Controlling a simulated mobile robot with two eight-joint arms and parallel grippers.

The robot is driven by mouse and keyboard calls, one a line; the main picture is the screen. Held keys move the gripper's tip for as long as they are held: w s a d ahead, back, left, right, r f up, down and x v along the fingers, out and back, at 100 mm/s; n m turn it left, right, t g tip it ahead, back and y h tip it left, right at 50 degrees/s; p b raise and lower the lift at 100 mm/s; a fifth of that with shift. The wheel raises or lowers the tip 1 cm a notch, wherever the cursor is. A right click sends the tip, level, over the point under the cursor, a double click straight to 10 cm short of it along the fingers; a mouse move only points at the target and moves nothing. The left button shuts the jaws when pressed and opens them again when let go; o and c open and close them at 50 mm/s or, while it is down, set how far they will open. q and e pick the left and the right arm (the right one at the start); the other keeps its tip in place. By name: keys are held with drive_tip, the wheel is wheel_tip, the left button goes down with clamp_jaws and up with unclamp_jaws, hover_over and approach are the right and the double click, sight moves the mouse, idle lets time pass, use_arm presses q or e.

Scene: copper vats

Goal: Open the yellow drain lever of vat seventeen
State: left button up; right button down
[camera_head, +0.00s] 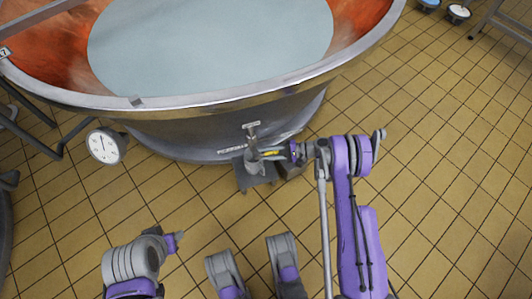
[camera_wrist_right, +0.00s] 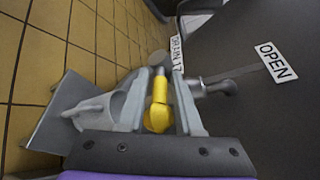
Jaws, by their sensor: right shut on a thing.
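The copper vat (camera_head: 225,137) holds pale liquid, and its drain valve (camera_head: 253,140) sits low on the front wall. The yellow drain lever (camera_head: 269,153) is at the valve. My right gripper (camera_head: 272,152) reaches it from the right. In the right wrist view, the yellow lever (camera_wrist_right: 158,105) lies between the two grey fingers of my right gripper (camera_wrist_right: 158,78), shut on it. A label starting "DRAIN 1" (camera_wrist_right: 177,52) stands by the valve, its end unclear, and an "OPEN" label (camera_wrist_right: 272,62) is to the right. My left gripper (camera_head: 174,241) is low at left, apart from the vat; its fingers are unclear.
A grey plate (camera_head: 256,172) lies under the valve, close to my right gripper. Yellow tiled floor (camera_head: 450,150) is clear at right. A metal frame (camera_head: 490,28) stands at the top right.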

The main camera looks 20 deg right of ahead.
sight(257, 154)
idle(0.9)
drive_tip(key=h+p, duration=0.1)
drive_tip(key=r+h+p, duration=0.1)
drive_tip(key=n+h, duration=0.1)
drive_tip(key=shift+a+r+g+h+p, duration=0.25)
drive_tip(key=shift+r+g+h+p, duration=0.05)
drive_tip(key=shift+g+h+p, duration=0.1)
drive_tip(key=shift+a+r+n+h+p, duration=0.15)
drive_tip(key=shift+r+h+p, duration=0.1)
drive_tip(key=shift+h, duration=0.35)
drive_tip(key=shift+a+r+n+h+p, duration=0.15)
drive_tip(key=shift+h+p, duration=0.1)
drive_tip(key=shift+h, duration=0.35)
drive_tip(key=shift+a+r+h, duration=0.1)
drive_tip(key=shift+r+h, duration=0.05)
drive_tip(key=shift+h, duration=0.75)
drive_tip(key=h, duration=0.3)
drive_tip(key=a+n+h, duration=0.1)
drive_tip(key=shift+a+r+h, duration=0.1)
drive_tip(key=shift+r+h, duration=0.2)
drive_tip(key=shift+r, duration=0.05)
drive_tip(key=h, duration=0.2)
drive_tip(key=a+h+b, duration=0.1)
drive_tip(key=h, duration=0.1)
drive_tip(key=shift+w+r+n, duration=0.1)
drive_tip(key=shift+r+n, duration=0.05)
drive_tip(key=shift+n, duration=0.25)
drive_tip(key=shift+h, duration=0.4)
